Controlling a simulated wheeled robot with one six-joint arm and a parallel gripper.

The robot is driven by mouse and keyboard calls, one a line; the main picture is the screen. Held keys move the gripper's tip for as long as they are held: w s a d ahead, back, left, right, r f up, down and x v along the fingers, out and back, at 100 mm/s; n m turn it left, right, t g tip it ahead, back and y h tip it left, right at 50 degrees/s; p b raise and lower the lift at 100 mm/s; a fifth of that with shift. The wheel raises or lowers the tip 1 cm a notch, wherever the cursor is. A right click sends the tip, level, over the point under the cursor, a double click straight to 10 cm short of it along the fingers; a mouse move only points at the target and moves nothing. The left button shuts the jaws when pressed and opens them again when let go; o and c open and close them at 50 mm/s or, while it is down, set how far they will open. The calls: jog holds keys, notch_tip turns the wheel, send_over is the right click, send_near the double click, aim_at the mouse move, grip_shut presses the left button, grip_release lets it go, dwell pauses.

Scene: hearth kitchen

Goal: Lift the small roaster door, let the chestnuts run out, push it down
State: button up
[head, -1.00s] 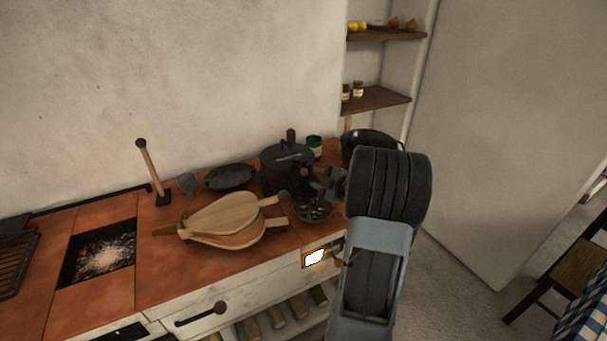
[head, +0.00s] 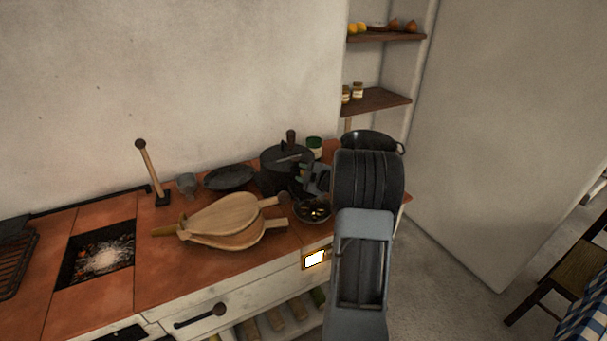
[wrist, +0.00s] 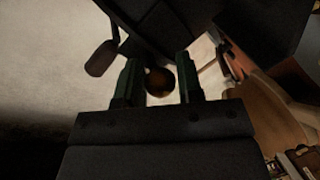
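The dark roaster (head: 285,160), a lidded drum with an upright wooden handle, stands at the back right of the tiled counter. Its small door cannot be made out behind my gripper. My gripper (head: 306,178) is at the roaster's front right side. In the wrist view, a round brown knob (wrist: 160,82) shows between my two green-sided fingers (wrist: 160,85), which are apart. The knob nearly fills the gap, and I cannot tell whether they press on it. A dark round dish (head: 312,211) below my gripper holds small brown and yellowish bits, perhaps chestnuts.
Wooden bellows (head: 228,220) lie left of the dish. A dark oval pan (head: 230,177), a grey cup (head: 187,184) and a wooden-handled tool (head: 153,172) stand behind. A large dark pot (head: 372,142) is behind my arm. Embers glow in the hearth opening (head: 100,255).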

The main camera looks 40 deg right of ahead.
grip_shut()
jog(key=shift+f, duration=0.1)
jog(key=f+b, duration=0.2)
jog(key=f, duration=0.1)
jog(key=f+b, duration=0.1)
jog(key=shift+s+a+f+b, duration=0.1)
jog(key=shift+s+f+b, duration=0.15)
jog(key=shift+f+b, duration=0.1)
jog(key=shift+w+f, duration=0.1)
jog(key=shift+o, duration=0.7)
grip_release()
jog(key=p+v, duration=0.1)
jog(key=v, duration=1.2)
jog(key=shift+s+r+p, duration=0.3)
jog(key=shift+r+p, duration=0.05)
jog(key=shift+p, duration=0.05)
